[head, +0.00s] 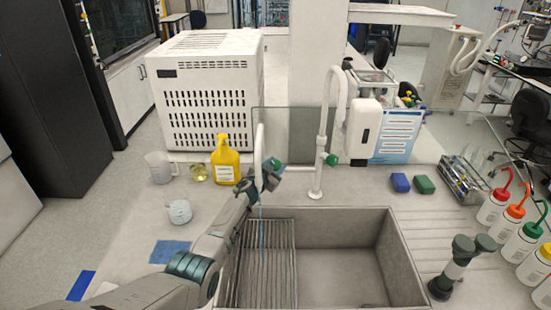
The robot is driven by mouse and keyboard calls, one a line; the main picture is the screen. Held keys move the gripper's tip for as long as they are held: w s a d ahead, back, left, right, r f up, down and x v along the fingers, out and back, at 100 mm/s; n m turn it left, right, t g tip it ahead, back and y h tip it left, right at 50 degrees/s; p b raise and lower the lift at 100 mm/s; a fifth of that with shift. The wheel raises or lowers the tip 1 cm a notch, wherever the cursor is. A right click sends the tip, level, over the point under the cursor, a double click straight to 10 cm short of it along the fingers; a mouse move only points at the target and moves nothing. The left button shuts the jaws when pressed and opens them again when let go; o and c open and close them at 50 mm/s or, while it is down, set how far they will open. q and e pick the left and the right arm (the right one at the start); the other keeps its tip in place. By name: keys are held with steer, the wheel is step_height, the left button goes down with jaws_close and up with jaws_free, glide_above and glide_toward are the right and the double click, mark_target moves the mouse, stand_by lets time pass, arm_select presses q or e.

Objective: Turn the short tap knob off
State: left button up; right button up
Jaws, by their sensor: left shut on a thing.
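The short tap (259,145) is a white spout at the back edge of the sink, left of a taller white gooseneck tap (323,130). A green knob (275,163) shows at the short tap, partly hidden by my gripper. My left gripper (271,172) is shut on this knob; its fingers are small and hard to make out here. A thin bluish stream (262,235) runs down below the short tap into the sink. The taller tap has its own green knob (331,160), apart from my gripper. My right gripper is not in view.
The sink (345,275) holds a ribbed rack (280,265) on its left. A yellow bottle (225,163) and beakers stand left of the taps. Blue (400,183) and green (424,185) blocks lie to the right. A twin-headed dark fixture (460,262) and several wash bottles stand at the right.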

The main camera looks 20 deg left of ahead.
arm_select(q)
steer(key=shift+r+m+g+h+p, duration=0.2)
steer(key=shift+m+g+h+p, duration=0.45)
steer(key=shift+m+h, duration=0.4)
steer(key=m, duration=0.1)
steer(key=m+g+h, duration=0.1)
steer(key=shift+a+f+m, duration=0.1)
steer(key=shift+f+m, duration=0.1)
steer(key=shift+m, duration=0.15)
steer(key=m+g+h+b, duration=0.2)
steer(key=m+g, duration=0.1)
steer(key=shift+f, duration=0.2)
steer(key=shift+m+g+b, duration=0.35)
steer(key=shift+m+b, duration=0.25)
steer(key=shift+b, duration=0.05)
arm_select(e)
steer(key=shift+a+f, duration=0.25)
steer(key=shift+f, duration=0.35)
arm_select(q)
steer(key=shift+r+m+g+b, duration=0.1)
steer(key=shift+m+g+b, duration=0.3)
steer(key=shift+m+b, duration=0.1)
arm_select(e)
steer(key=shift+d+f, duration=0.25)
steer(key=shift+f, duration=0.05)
arm_select(q)
steer(key=o, duration=0.7)
steer(key=shift+h, duration=0.25)
